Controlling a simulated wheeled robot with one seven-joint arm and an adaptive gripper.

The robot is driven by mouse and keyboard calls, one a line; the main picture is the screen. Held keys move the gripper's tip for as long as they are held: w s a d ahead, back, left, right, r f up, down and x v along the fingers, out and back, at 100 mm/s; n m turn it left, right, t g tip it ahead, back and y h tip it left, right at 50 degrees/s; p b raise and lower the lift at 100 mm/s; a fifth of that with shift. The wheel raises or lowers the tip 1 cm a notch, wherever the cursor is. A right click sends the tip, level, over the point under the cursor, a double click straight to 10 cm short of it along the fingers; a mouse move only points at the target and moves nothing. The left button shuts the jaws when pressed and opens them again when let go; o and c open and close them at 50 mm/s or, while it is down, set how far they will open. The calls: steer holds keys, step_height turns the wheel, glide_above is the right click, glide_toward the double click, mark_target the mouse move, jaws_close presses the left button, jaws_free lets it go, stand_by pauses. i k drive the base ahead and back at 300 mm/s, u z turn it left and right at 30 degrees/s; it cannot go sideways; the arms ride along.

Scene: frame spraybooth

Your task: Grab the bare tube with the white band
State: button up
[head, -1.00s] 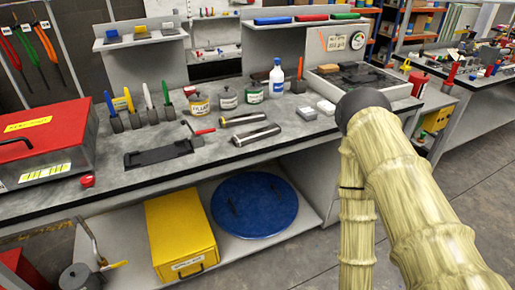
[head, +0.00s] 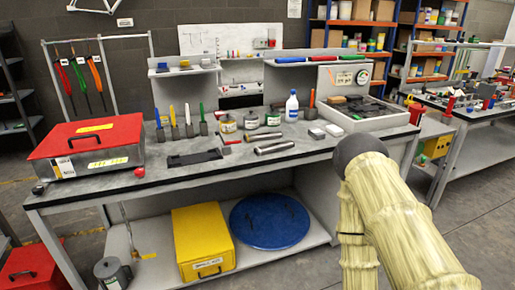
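Two bare metal tubes lie side by side on the grey workbench (head: 140,185), near its middle, in the head view. The rear tube (head: 264,137) is a little shorter-looking, and the front tube (head: 274,148) lies just before it. Both are too small here for me to tell which one has a white band. My arm, in a tan sleeve, rises at the right in front of the bench's right part. My gripper is not in view, so its state and distance to the tubes are hidden.
Behind the tubes stand several jars (head: 228,123) and a white bottle with a blue cap (head: 292,105). A black tray (head: 194,159) lies to their left, small pale blocks (head: 325,131) to their right. A red case (head: 88,145) sits at the bench's left end. The bench front is mostly clear.

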mark_target(279, 146)
steer(key=u, duration=0.45)
steer(key=i, duration=1.25)
steer(key=z, duration=0.35)
